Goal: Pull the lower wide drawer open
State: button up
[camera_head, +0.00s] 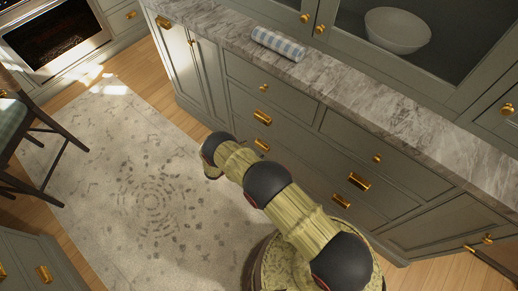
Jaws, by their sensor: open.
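The lower wide drawer (316,184) is in the grey-green cabinet, below another wide drawer (310,149). It looks flush with the cabinet front. Its left brass handle (262,145) and right brass handle (341,201) show, and my arm covers part of its lower front. My arm reaches up and left from the bottom of the picture. Its far end is in front of the cabinet, left of the left handle. The fingers of my gripper cannot be made out.
A marble counter (340,83) carries a folded checked cloth (278,44). A bowl (397,30) is behind cabinet glass. A patterned rug (130,180) covers open floor at left. A chair (30,140) stands at the left edge, above another cabinet (35,265).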

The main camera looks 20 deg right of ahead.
aim_at(260, 147)
jog(key=shift+n+t, duration=0.6)
jog(key=shift+n, duration=0.3)
jog(key=w+d+f, duration=0.1)
jog(key=f, duration=0.1)
jog(key=w+d+f+b, duration=0.1)
jog(key=f, duration=0.1)
jog(key=w+d+f+b, duration=0.1)
jog(key=w+d+f, duration=0.1)
jog(key=shift+d+f, duration=0.1)
jog(key=shift+f, duration=0.1)
jog(key=shift+w+d+f+b, duration=0.1)
jog(key=shift+w+d+b, duration=0.2)
jog(key=shift+d+b, duration=0.05)
jog(key=c, duration=0.4)
jog(key=c, duration=1.3)
